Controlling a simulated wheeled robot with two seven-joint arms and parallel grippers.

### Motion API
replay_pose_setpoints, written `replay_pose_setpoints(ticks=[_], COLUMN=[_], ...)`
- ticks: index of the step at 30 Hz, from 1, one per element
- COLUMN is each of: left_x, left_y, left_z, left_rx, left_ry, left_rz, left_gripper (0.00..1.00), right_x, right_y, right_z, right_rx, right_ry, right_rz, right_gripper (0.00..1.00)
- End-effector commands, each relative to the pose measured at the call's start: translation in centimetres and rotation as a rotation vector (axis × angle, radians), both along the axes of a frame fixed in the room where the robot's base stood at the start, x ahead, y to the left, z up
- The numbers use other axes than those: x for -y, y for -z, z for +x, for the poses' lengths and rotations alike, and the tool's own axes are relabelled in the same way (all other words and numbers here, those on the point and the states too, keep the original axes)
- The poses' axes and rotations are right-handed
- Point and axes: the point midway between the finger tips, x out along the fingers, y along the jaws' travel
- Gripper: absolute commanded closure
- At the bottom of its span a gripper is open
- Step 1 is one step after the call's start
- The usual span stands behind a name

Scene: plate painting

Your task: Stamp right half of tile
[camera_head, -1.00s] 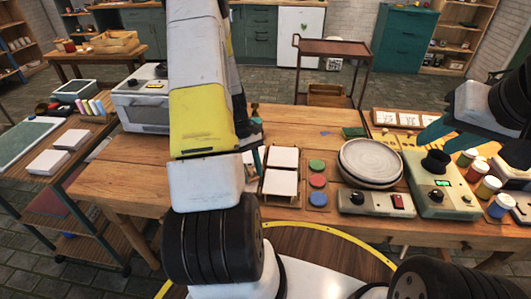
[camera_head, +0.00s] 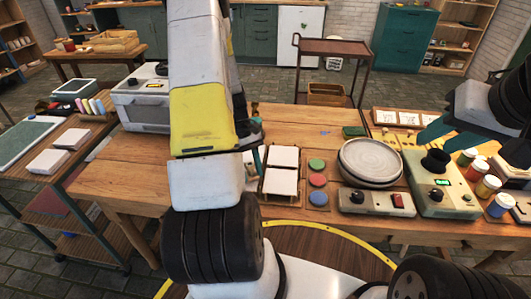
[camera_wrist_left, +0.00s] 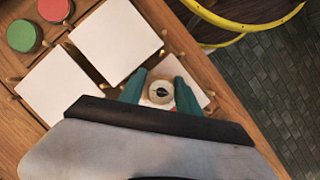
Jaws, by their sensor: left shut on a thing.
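A round-topped stamp with a dark leaf mark (camera_wrist_left: 160,92) sits between the teal fingers of my left gripper (camera_wrist_left: 159,93), which is shut on it. In the left wrist view it is above a white tile (camera_wrist_left: 208,90) that is partly covered by the fingers and stamp. Whether the stamp touches the tile cannot be told. Two more blank white tiles (camera_wrist_left: 115,40) (camera_wrist_left: 58,85) lie beside it; they also show in the head view (camera_head: 284,157) (camera_head: 280,181). In the head view my left arm hides most of the gripper. My right gripper (camera_head: 440,130) is at the right, its finger gap unclear.
Green (camera_head: 317,165), red (camera_head: 318,180) and blue (camera_head: 318,198) pads stand right of the tiles. Round grey plates (camera_head: 370,160), a control box (camera_head: 376,202) and paint jars (camera_head: 489,187) are further right. Clear wooden tabletop (camera_head: 130,180) lies left of my left arm.

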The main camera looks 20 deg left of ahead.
Motion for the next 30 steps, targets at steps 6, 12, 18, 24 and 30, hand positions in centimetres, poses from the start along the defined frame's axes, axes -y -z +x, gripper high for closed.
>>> replay_pose_setpoints(ticks=[6,12,18,24,30], left_x=[0.0,0.0,0.0,0.0,0.0], left_y=[-1.0,-2.7,-4.3,-5.9,-6.9], left_z=[0.0,0.0,0.0,0.0,0.0], left_rx=[0.000,0.001,0.001,0.001,-0.001], left_ry=[0.000,0.000,0.001,0.001,0.000], left_rz=[0.001,0.001,0.001,0.001,0.001], left_gripper=[0.87,0.87,0.87,0.87,0.87], right_x=[0.0,0.0,0.0,0.0,0.0], right_y=[0.0,0.0,0.0,0.0,0.0], right_z=[0.0,0.0,0.0,0.0,0.0], right_rx=[0.000,0.000,0.000,0.000,0.000], right_ry=[0.000,0.000,0.000,0.000,0.000], right_rz=[0.000,0.000,0.000,0.000,0.000], right_gripper=[0.64,0.64,0.64,0.64,0.64])
